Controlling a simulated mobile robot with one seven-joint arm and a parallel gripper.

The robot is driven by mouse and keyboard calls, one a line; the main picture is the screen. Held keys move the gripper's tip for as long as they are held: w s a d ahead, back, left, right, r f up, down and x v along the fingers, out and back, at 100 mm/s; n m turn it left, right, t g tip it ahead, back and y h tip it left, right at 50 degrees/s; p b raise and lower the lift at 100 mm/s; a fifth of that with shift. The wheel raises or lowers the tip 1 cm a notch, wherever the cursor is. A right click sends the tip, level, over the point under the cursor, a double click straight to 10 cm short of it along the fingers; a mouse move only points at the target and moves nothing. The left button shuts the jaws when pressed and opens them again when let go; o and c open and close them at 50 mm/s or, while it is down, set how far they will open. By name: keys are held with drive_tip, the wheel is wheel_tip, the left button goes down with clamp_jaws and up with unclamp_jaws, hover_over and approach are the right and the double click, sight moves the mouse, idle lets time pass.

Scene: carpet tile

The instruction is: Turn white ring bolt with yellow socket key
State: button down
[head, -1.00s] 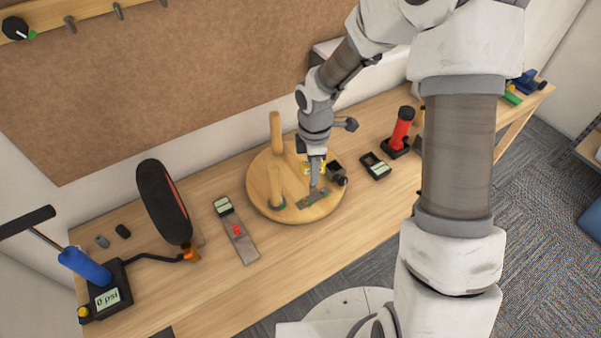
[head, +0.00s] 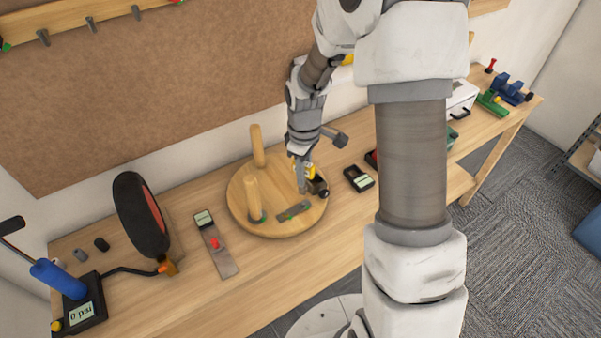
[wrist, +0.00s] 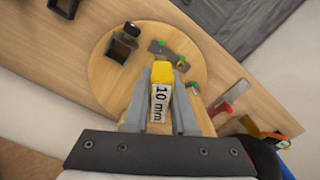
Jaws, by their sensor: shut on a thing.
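My gripper (wrist: 162,100) is shut on the yellow socket key (wrist: 161,75), labelled "10 mm", in the wrist view. In the head view my gripper (head: 303,185) is low over the right part of the round wooden board (head: 240,215), and a bit of yellow shows at it. The grey plate (head: 293,212) with green marks lies flat on the board, in front of the gripper; it also shows in the wrist view (wrist: 160,47). I cannot make out a white ring bolt. The key's far end is hidden from the wrist camera.
Two wooden pegs, back (head: 258,145) and front (head: 252,198), stand on the board. An open black holder (wrist: 121,47) sits close to the gripper. A strip with a red knob (head: 215,244) lies left, a black tray (head: 358,179) right. Bare tabletop shows in front.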

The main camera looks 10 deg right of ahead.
sight(303, 188)
drive_tip(key=shift+f, duration=0.1)
drive_tip(key=shift+f+b, duration=2.45)
drive_tip(key=shift+f, duration=0.45)
drive_tip(key=n+p, duration=0.2)
drive_tip(key=n, duration=0.3)
drive_tip(key=shift+r, duration=0.15)
drive_tip(key=n+p, duration=0.3)
drive_tip(key=n, duration=0.3)
drive_tip(key=n+p, duration=0.3)
drive_tip(key=n, duration=0.2)
drive_tip(key=shift+w, duration=0.1)
drive_tip(key=shift+n+p, duration=1.85)
drive_tip(key=shift+n, duration=0.85)
